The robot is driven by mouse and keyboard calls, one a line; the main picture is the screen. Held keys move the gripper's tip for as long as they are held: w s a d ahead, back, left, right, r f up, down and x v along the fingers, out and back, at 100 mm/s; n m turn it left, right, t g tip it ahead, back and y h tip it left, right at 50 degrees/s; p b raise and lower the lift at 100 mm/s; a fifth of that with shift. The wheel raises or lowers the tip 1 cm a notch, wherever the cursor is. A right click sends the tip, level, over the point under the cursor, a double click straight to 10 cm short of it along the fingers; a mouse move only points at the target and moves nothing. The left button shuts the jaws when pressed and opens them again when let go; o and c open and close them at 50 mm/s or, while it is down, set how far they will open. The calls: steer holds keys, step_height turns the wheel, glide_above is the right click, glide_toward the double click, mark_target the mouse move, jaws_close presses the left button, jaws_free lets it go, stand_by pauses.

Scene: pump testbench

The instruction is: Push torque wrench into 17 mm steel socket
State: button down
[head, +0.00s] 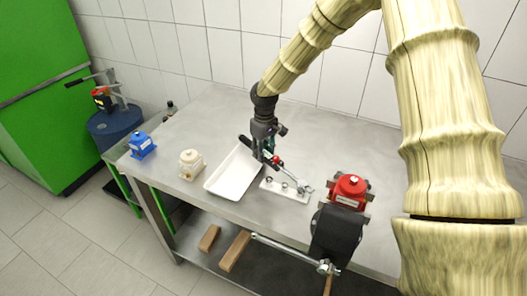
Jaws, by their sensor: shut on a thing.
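My gripper (266,153) is shut on the torque wrench (290,175), which has a black and red grip and a silver shaft. The wrench slants down to the right, and its head end is over the right part of a white socket rack (268,187). Several small grey sockets (284,185) stand on the rack. I cannot tell which one is the 17 mm steel socket, or whether the wrench head touches or sits in one. The gripper partly hides the wrench handle.
A white tray (225,185) lies left of the rack. A red pump (349,190) is at a black vise (335,235) on the right. A beige pump (191,165) and a blue pump (142,145) stand at the left. The table's back middle (215,120) is clear.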

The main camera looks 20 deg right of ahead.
steer(key=shift+f, duration=1.1)
stand_by(3.1)
steer(key=shift+r, duration=0.2)
steer(key=shift+r+p, duration=2.2)
steer(key=shift+r, duration=0.7)
steer(key=shift+a, duration=0.1)
